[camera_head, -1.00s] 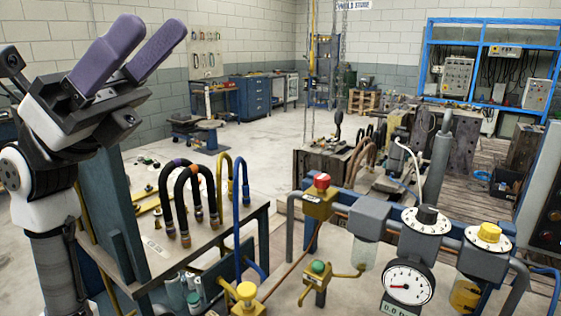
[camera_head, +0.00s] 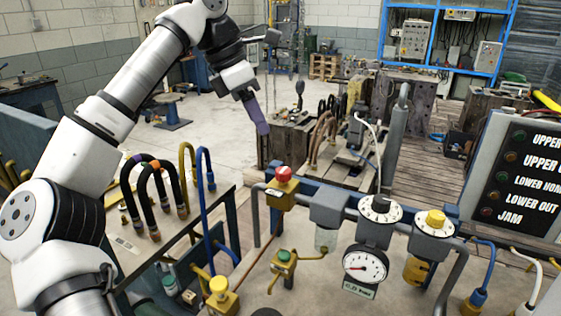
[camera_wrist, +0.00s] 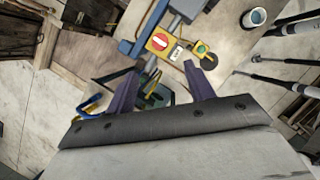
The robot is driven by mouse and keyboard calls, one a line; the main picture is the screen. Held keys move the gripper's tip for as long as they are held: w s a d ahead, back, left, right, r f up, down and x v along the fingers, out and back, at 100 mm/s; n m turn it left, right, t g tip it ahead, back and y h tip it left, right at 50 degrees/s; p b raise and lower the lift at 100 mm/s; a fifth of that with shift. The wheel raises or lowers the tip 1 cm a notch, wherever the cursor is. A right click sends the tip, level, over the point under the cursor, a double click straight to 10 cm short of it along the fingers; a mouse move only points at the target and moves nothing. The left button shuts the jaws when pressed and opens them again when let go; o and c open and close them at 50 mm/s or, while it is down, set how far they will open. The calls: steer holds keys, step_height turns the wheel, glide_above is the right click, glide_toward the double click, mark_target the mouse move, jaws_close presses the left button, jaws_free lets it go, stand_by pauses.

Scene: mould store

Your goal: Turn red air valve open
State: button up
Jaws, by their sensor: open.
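The red air valve (camera_head: 284,174) is a red knob on a yellow block, on the grey pipe run near the middle of the head view. It also shows as a red disc with a pale bar in the wrist view (camera_wrist: 159,42). My gripper (camera_head: 262,128) hangs fingers-down above and slightly left of the valve in the head view, apart from it. In the wrist view my gripper (camera_wrist: 160,76) has its two purple fingers spread, with nothing between them that it holds; the valve lies beyond the fingertips. One finger mostly hides the other in the head view.
A green button (camera_head: 284,255) on a yellow box and a yellow knob (camera_head: 219,287) stand below the valve. A pressure gauge (camera_head: 366,265), black dial (camera_head: 380,206) and yellow-topped unit (camera_head: 435,220) are right. Curved hoses (camera_head: 153,190) stand on the left table.

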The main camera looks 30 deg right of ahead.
mark_target(283, 170)
steer(key=p+x, duration=0.2)
steer(key=x, duration=1.1)
steer(key=shift+s+d, duration=0.1)
steer(key=shift+d, duration=0.05)
steer(key=c, duration=1)
steer(key=shift+o, duration=0.2)
